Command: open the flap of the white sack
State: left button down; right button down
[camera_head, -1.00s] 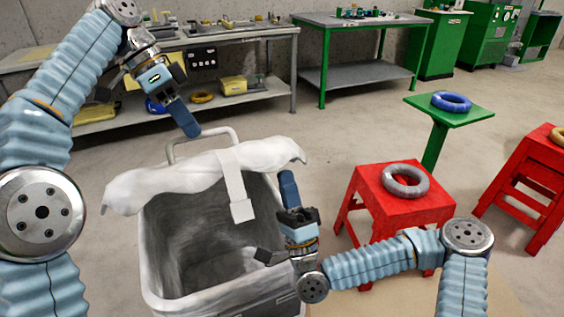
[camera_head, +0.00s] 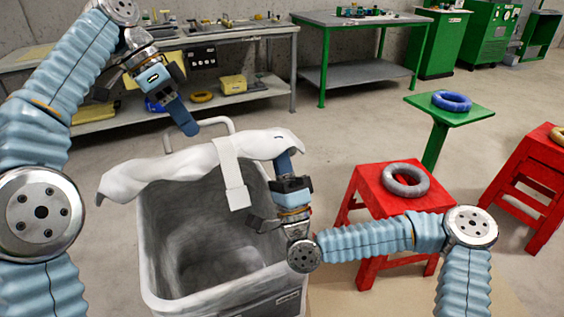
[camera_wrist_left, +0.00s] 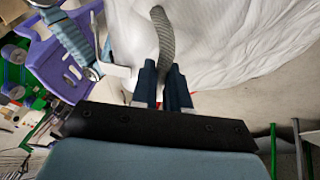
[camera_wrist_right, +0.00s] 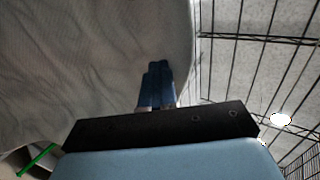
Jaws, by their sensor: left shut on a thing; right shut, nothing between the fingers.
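The white sack (camera_head: 150,235) stands open-topped in front of me, its grey inside showing. Its white flap (camera_head: 170,165) lies bunched along the far rim, with a white strap (camera_head: 232,175) hanging over it into the opening. My left gripper (camera_head: 190,130) is shut on a grey curved bar, seemingly the handle (camera_head: 222,121) behind the flap; the bar (camera_wrist_left: 163,35) rises from between its fingers in the left wrist view. My right gripper (camera_head: 282,160) is shut and empty, its tips under the flap's right end. White cloth (camera_wrist_right: 90,60) fills much of the right wrist view.
A red stool (camera_head: 400,205) with a grey ring (camera_head: 405,180) stands right of the sack. A green stand (camera_head: 462,115) and another red stool (camera_head: 530,180) are further right. Workbenches line the back wall. The floor behind the sack is clear.

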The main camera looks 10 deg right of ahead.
pick_arm(q)
jog(key=c, duration=1.5)
grip_release()
jog(key=shift+w+f, duration=0.1)
jog(key=shift+f, duration=0.5)
jog(key=shift+o, duration=1)
jog(key=shift+w+a+f, duration=0.1)
jog(key=shift+w, duration=0.05)
jog(key=shift+o, duration=0.9)
jog(key=shift+r, duration=0.2)
